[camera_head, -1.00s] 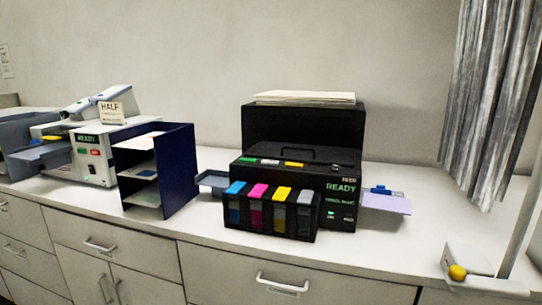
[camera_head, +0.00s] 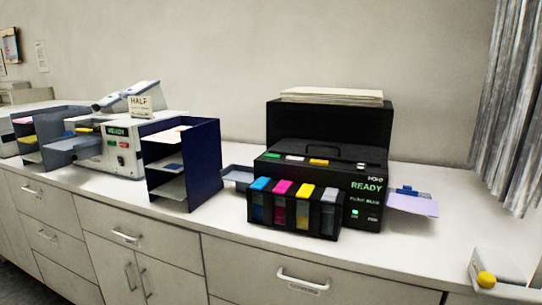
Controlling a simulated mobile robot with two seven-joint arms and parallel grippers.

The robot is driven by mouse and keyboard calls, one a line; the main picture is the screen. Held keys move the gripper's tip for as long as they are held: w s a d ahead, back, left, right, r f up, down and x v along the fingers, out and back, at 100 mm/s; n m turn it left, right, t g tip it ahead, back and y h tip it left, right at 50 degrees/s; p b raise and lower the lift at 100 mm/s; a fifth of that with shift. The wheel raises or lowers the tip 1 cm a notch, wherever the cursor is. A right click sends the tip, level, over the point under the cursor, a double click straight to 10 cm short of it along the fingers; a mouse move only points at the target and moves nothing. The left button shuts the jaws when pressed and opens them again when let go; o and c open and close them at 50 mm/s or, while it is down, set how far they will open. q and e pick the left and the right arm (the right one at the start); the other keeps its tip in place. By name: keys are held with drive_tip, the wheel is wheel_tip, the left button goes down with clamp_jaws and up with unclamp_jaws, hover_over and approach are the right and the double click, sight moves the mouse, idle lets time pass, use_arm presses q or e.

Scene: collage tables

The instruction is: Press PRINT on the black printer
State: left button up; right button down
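The black printer (camera_head: 378,165) stands on the white counter right of centre, with paper stacked on top and a green READY text on its front. Small lettering and a small green-white lit spot (camera_head: 354,213) show low on the front; which marking is PRINT is too small to read. An ink tank unit (camera_head: 295,222) with blue, magenta, yellow and grey caps stands against its front left. A tray with a lilac sheet (camera_head: 413,204) sticks out at its right. Neither of my grippers is in view.
A dark blue shelf rack (camera_head: 205,165) stands left of the printer. A white machine (camera_head: 122,150) marked READY, with a HALF sign, is further left. A grey curtain (camera_head: 510,110) and a yellow knob (camera_head: 486,279) are at the right. The counter right of the printer is mostly clear.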

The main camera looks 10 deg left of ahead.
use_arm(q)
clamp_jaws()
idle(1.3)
